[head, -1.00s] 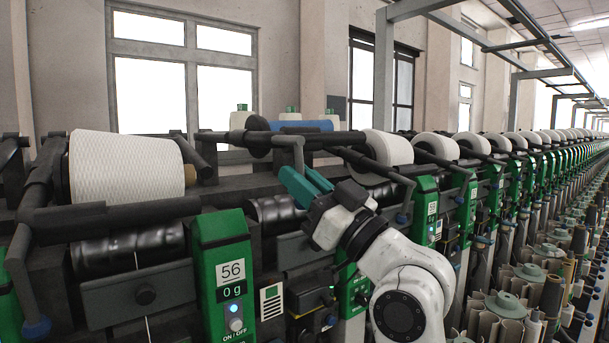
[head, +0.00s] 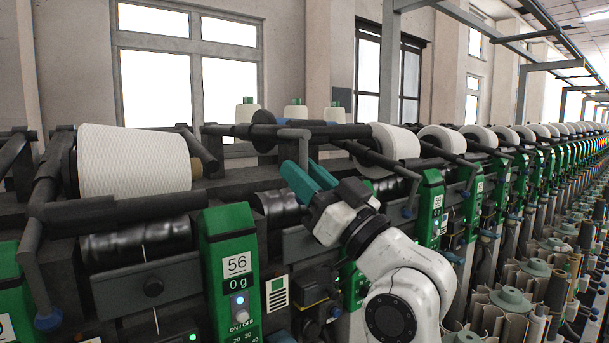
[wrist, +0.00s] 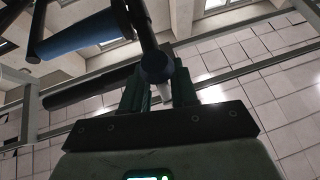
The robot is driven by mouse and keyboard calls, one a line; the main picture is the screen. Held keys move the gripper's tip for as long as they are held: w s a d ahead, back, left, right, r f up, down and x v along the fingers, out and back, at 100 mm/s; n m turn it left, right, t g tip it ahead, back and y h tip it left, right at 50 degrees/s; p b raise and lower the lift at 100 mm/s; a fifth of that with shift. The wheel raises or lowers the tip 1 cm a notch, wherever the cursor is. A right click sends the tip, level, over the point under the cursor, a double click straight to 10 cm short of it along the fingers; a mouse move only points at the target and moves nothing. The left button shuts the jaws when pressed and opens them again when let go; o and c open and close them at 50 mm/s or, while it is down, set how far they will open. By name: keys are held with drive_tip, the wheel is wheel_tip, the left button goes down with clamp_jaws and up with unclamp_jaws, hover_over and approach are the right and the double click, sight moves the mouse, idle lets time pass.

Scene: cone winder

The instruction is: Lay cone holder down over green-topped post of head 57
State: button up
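My gripper (head: 302,172) is at head 57 in the head view, its teal fingers at the dark cone holder's grey handle (head: 296,134). In the wrist view the handle (wrist: 143,25) comes down to a blue knob (wrist: 157,68) between the fingers (wrist: 159,92), which look closed on it. The holder is raised and carries a blue tube, seen in the wrist view (wrist: 85,38) and partly behind the bar in the head view (head: 318,123). The green post (head: 352,290) of head 57 is below my gripper, largely hidden by my arm. Its number is not readable.
Head 56's green post (head: 227,232) stands to the left, with a large white cone (head: 134,163) behind it. Another white cone (head: 392,147) and green post (head: 430,205) are close on the right. White cones with green tops (head: 247,110) stand behind the holder.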

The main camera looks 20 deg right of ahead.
drive_tip(key=shift+o, duration=0.9)
drive_tip(key=b+v, duration=0.3)
drive_tip(key=v, duration=0.8)
idle(0.6)
